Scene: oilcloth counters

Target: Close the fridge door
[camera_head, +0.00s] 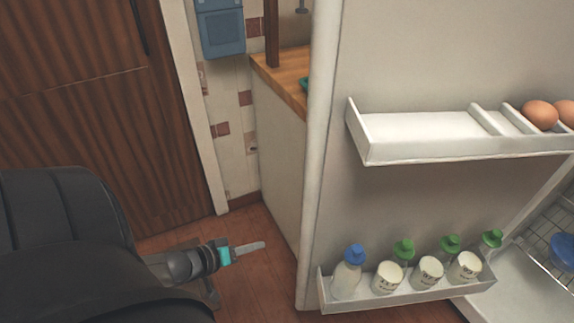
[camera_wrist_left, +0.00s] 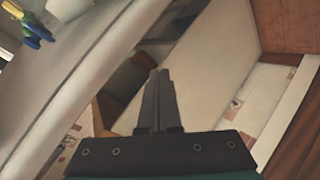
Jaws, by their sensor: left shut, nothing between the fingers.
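The fridge door (camera_head: 400,210) stands open in the head view, its inner side facing me. It carries an upper shelf (camera_head: 420,150) with eggs and a lower shelf (camera_head: 400,296) with bottles and cups. My left gripper (camera_head: 262,246) is shut and empty, low and to the left of the door's free edge, apart from it in the picture. In the left wrist view the closed fingers (camera_wrist_left: 158,100) point up the picture, with the pale door edge (camera_wrist_left: 88,78) to their left. My right gripper is out of view.
A brown wooden door (camera_head: 95,100) is at the left. A white counter side (camera_head: 277,160) with a wooden top (camera_head: 284,75) stands behind the fridge door. Brown floor (camera_head: 255,290) is clear below my gripper. The fridge interior with a wire rack (camera_head: 548,262) shows at right.

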